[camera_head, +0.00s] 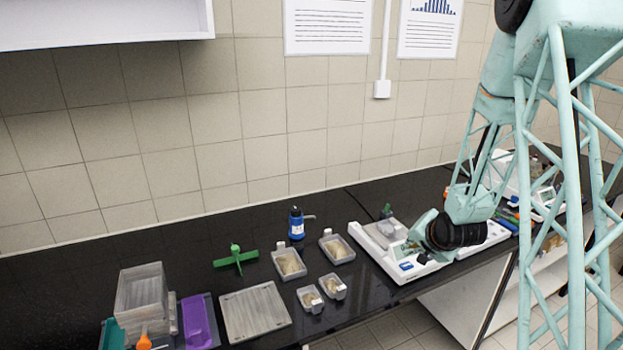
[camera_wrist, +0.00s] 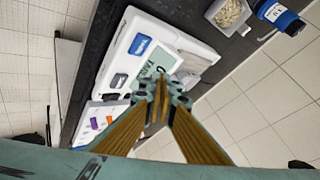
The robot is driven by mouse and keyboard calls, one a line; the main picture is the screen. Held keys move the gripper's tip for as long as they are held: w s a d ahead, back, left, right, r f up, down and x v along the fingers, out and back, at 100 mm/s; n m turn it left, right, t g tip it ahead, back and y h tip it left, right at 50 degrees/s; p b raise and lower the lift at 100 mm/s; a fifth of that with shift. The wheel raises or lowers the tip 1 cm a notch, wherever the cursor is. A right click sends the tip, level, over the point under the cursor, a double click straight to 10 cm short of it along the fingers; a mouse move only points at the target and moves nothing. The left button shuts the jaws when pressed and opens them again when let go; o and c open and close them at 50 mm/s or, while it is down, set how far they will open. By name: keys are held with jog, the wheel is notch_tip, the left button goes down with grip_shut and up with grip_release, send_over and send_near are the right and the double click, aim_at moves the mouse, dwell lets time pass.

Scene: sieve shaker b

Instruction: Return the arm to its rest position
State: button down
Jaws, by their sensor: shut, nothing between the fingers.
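My pale teal arm (camera_head: 472,195) is on the right in the head view. Its black-ringed wrist (camera_head: 455,232) is bent low above the white instrument (camera_head: 405,266) on the black bench. The gripper's fingers are hard to make out in the head view. In the wrist view my gripper (camera_wrist: 162,90) is shut and empty, its fingertips in front of the instrument's lit display (camera_wrist: 160,62). I cannot tell whether the tips touch the instrument.
Several trays of grainy material (camera_head: 289,264), a blue-capped bottle (camera_head: 296,223) and a green cross-shaped part (camera_head: 236,259) stand left of the instrument. Clear boxes (camera_head: 141,296) and a flat grey plate (camera_head: 254,312) are further left. A tiled wall (camera_head: 250,130) runs behind the bench.

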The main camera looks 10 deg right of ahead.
jog(key=shift+s+a+r, duration=0.1)
jog(key=shift+a+r, duration=0.05)
jog(key=shift+r, duration=0.2)
jog(key=s+a+r+n+g+b, duration=0.1)
jog(key=s+a+r+n+b, duration=0.15)
jog(key=s+a+r, duration=0.5)
jog(key=s+a+r+n+g+b, duration=0.1)
jog(key=s+a+r+n+g, duration=0.2)
jog(key=s+r, duration=0.8)
jog(key=s+a+r+n+b, duration=0.1)
jog(key=s+a, duration=0.3)
jog(key=s, duration=0.6)
jog(key=s+a+r+n+b, duration=0.1)
jog(key=s+a, duration=0.3)
jog(key=s, duration=0.7)
jog(key=s+a+r+n+g+y+b, duration=0.1)
jog(key=s+a+r+n, duration=0.2)
jog(key=s, duration=0.8)
jog(key=shift+s+a, duration=0.15)
jog(key=shift+a, duration=0.45)
dwell(2.0)
